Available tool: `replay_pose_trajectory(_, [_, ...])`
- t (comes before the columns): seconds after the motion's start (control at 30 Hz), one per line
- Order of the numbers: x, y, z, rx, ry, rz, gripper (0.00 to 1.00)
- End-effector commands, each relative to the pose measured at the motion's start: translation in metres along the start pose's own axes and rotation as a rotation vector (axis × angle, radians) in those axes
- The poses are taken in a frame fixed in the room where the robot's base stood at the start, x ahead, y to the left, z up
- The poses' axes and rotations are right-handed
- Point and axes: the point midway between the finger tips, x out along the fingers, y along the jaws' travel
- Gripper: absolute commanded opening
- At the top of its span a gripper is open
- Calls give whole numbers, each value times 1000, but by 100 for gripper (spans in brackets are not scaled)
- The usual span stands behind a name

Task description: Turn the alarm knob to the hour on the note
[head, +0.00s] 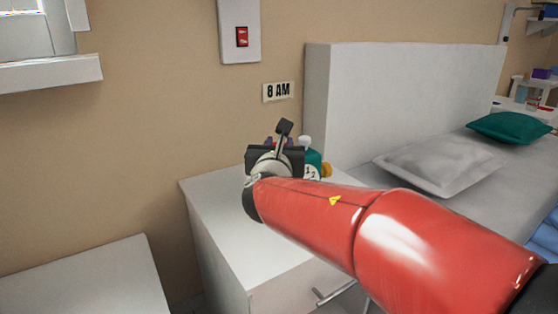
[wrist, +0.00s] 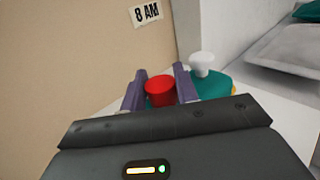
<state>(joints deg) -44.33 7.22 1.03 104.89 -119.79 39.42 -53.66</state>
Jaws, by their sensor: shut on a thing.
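The note (head: 278,92) on the wall reads "8 AM"; it also shows in the wrist view (wrist: 147,14). A teal alarm clock (head: 314,160) stands on the white nightstand, mostly hidden behind my arm in the head view. In the wrist view the teal clock body (wrist: 212,82) shows a white knob (wrist: 202,63) on top at right. A red knob (wrist: 159,88) sits between the two purple fingers of my gripper (wrist: 158,86), which is shut on it. The clock's dial is almost wholly hidden, so its setting cannot be read.
The white nightstand (head: 222,212) has a bare top left of my arm. A bed with a white headboard (head: 400,95) and a grey pillow (head: 440,165) stands to the right. A red wall switch (head: 242,37) is above the note.

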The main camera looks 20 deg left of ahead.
Motion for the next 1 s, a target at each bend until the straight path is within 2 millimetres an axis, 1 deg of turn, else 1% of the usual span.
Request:
replay_pose_trajectory(0.03, [0, -2, -6, 1, -3, 26, 7])
replay_pose_trajectory(0.2, [0, -1, -4, 0, -1, 110, 7])
replay_pose_trajectory(0.37, [0, 0, -2, -1, 0, 158, 7])
replay_pose_trajectory(0.87, [0, 1, 0, 1, 1, 180, 7])
replay_pose_trajectory(0.9, [0, 1, 0, 1, 1, 180, 34])
replay_pose_trajectory(1.0, [0, 1, 0, 1, 1, 179, 47])
